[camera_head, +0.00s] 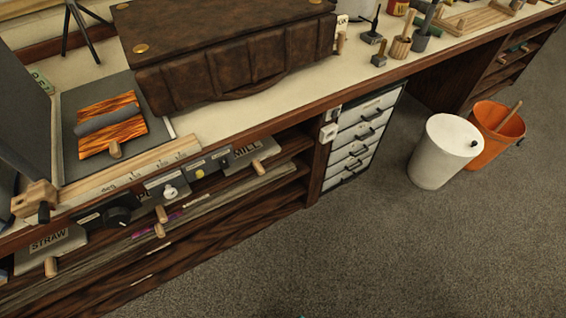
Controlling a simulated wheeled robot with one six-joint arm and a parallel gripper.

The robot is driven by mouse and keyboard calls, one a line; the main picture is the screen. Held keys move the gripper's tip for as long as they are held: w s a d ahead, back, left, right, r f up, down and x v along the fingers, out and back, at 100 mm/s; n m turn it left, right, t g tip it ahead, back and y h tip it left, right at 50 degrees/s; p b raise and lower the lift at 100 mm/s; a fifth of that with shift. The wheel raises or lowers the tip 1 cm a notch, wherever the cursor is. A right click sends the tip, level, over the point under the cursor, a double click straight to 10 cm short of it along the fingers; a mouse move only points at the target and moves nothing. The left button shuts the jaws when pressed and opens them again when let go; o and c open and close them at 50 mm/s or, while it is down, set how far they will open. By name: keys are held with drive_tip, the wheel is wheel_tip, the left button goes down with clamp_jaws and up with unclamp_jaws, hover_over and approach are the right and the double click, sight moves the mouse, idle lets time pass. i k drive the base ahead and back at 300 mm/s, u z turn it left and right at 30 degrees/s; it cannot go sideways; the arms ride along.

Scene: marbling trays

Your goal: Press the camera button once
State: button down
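A row of small control panels runs along the bench's front edge at the left. One dark panel carries a small round yellow button (199,174). Left of it, a grey panel has a white knob or button (170,191), and further left is a black dial (118,215). Their labels are too small to read, so I cannot tell which control is the camera button. My gripper is not in view.
A large brown leather-like case (228,48) sits on the bench. A grey tray (70,165) holds an orange patterned sheet with a grey roller. Wooden handles stick out from the shelf below the panels. A white bin (438,155) and orange bucket (500,122) stand right; the front floor is clear.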

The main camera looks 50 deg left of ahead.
sight(199, 175)
drive_tip(key=z, duration=1.05)
drive_tip(key=k, duration=1.7)
drive_tip(key=u, duration=1.85)
